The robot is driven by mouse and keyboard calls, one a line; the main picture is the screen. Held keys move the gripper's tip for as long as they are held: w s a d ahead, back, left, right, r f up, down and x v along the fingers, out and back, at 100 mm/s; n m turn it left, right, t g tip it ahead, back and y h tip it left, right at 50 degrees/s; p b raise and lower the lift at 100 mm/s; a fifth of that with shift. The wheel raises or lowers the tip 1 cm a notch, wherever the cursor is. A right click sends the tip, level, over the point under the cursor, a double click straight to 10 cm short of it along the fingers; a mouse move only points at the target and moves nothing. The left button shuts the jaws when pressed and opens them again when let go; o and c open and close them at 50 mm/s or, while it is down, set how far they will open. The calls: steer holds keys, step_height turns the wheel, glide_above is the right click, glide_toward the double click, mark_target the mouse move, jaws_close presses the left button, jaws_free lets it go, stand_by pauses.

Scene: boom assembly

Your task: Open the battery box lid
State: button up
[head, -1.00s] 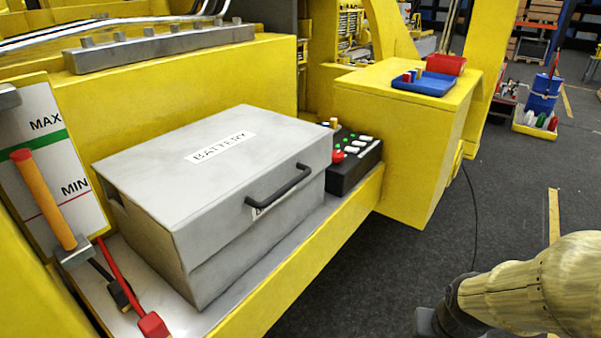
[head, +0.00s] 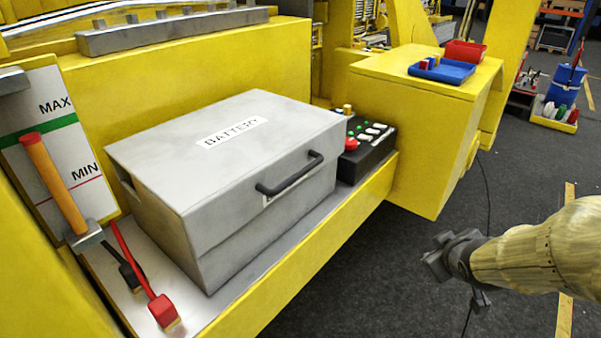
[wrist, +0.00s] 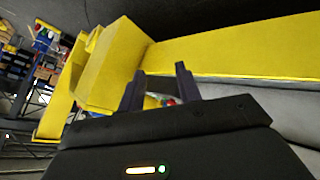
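The grey battery box (head: 210,250) sits on a ledge of the yellow machine in the head view. Its lid (head: 165,150), labelled BATTERY, is closed. A dark handle (head: 290,175) is on the lid's front side. My gripper (head: 428,262) is to the right of the box, over the dark floor and well apart from the handle. In the wrist view the two dark fingers (wrist: 158,90) stand apart with nothing held between them. A grey surface at the right edge of the wrist view is only partly seen.
A black control box (head: 368,155) with a red button stands right of the battery box. A yellow block (head: 420,130) carries a blue tray (head: 441,70) and a red bin (head: 465,51). A hammer-like tool (head: 55,185) and red cable (head: 135,262) are at left. Floor space in front is open.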

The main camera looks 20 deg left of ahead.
mark_target(300, 171)
steer(key=w+a+r+n+t+y, duration=0.2)
steer(key=w+a+r+n+y, duration=0.35)
steer(key=a+r+n, duration=0.35)
steer(key=s+a+r+n+g+y, duration=0.3)
steer(key=s+a+n+g+y, duration=0.2)
steer(key=n, duration=0.8)
steer(key=a+y, duration=0.2)
steer(key=y, duration=0.1)
steer(key=shift+s+a+n, duration=0.25)
steer(key=shift+a+n, duration=0.05)
steer(key=shift+s+r, duration=0.1)
steer(key=shift+r, duration=0.05)
steer(key=p+x, duration=0.4)
steer(key=x, duration=1.3)
steer(key=shift+a+p, duration=0.3)
steer(key=shift+p, duration=0.05)
